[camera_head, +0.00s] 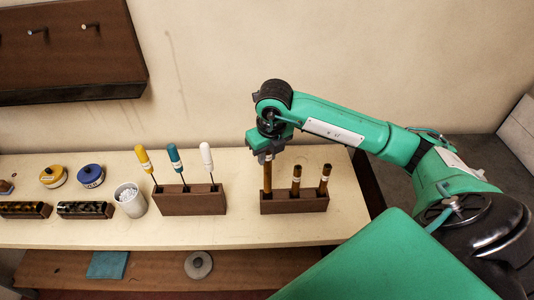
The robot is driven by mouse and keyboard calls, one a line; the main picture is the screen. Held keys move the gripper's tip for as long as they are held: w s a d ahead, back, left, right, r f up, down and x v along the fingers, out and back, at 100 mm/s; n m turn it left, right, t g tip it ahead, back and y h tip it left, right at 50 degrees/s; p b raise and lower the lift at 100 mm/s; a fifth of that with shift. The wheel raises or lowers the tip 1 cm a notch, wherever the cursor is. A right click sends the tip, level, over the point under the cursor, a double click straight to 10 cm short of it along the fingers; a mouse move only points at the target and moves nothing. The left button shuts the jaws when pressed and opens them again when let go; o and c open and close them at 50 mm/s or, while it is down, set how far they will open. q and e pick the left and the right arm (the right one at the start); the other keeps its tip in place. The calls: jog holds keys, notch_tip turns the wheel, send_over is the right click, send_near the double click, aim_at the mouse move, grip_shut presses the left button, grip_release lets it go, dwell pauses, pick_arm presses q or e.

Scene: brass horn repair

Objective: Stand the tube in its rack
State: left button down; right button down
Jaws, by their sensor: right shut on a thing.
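A brown wooden rack (294,204) stands on the pale bench at right of centre. Two brown tubes with pale bands stand upright in it, one in the middle (296,182) and one at the right end (325,181). My right gripper (265,156) points down above the rack's left end and is shut on another brown tube (267,179). That tube is upright, and its lower end meets the rack's left end in the picture. I cannot tell how deep it sits there. My left gripper is not in view.
Left of the rack, a block (192,200) holds yellow, teal and white screwdrivers. A white cup (130,200), round tins (90,176) and dark trays (85,210) stand further left. A lower shelf (150,272) is below. The bench in front of the rack is clear.

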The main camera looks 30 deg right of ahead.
aim_at(267, 177)
jog(key=shift+b, duration=0.95)
dwell(1.3)
jog(key=shift+f+b, duration=4.5)
jog(key=shift+f, duration=0.2)
jog(key=c, duration=1.2)
grip_release()
jog(key=r, duration=0.4)
jog(key=s+r+b, duration=0.1)
jog(key=r, duration=0.6)
jog(key=shift+s+r+b, duration=0.3)
jog(key=shift+s+b, duration=0.05)
jog(key=shift+s, duration=0.05)
jog(key=shift+s+r, duration=0.2)
jog(key=shift+r, duration=0.85)
